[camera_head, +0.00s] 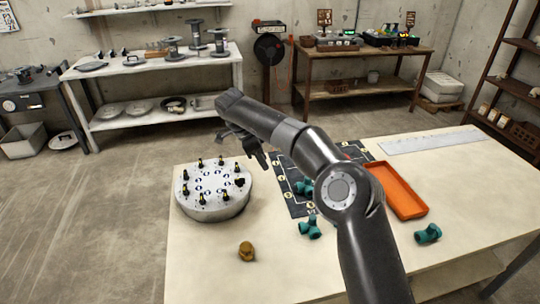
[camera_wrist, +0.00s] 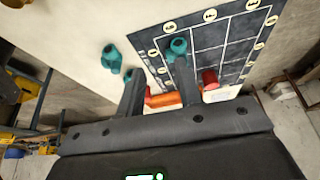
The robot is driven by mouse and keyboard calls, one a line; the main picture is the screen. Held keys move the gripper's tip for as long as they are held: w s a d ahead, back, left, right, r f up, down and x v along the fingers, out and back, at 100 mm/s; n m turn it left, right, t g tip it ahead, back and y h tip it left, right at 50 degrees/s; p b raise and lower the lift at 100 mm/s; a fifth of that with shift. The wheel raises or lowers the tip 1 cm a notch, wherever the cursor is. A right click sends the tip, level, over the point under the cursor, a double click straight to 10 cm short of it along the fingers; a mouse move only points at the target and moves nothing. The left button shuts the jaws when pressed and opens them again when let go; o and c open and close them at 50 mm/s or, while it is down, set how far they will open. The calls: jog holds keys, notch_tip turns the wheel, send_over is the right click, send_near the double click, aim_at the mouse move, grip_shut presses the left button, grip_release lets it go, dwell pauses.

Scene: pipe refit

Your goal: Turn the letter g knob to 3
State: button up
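The knob panel (camera_head: 212,207) is a round grey drum on the left part of the table. Several black and yellow knobs stand in a ring on its top, with a ring of white and blue marks inside them. The letters and numbers are too small to read, so I cannot tell which knob is g. My gripper (camera_head: 262,162) is above the table, just right of the panel and apart from it. In the wrist view my gripper (camera_wrist: 158,66) has its two fingers spread with a gap between them. The panel is not visible in the wrist view.
A dark grid mat (camera_head: 290,200) lies right of the panel, partly hidden by my arm. Teal pipe fittings (camera_head: 310,228) are on the table, with a brown fitting (camera_head: 246,251) in front of the panel. An orange tray (camera_head: 398,190) stands right. The table's front left is clear.

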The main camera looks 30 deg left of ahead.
jog(key=shift+w+d+r, duration=0.25)
jog(key=shift+d+r, duration=0.15)
jog(key=shift+d, duration=0.2)
jog(key=shift+w+d+r, duration=0.2)
jog(key=shift+d+r, duration=0.2)
jog(key=shift+d, duration=0.2)
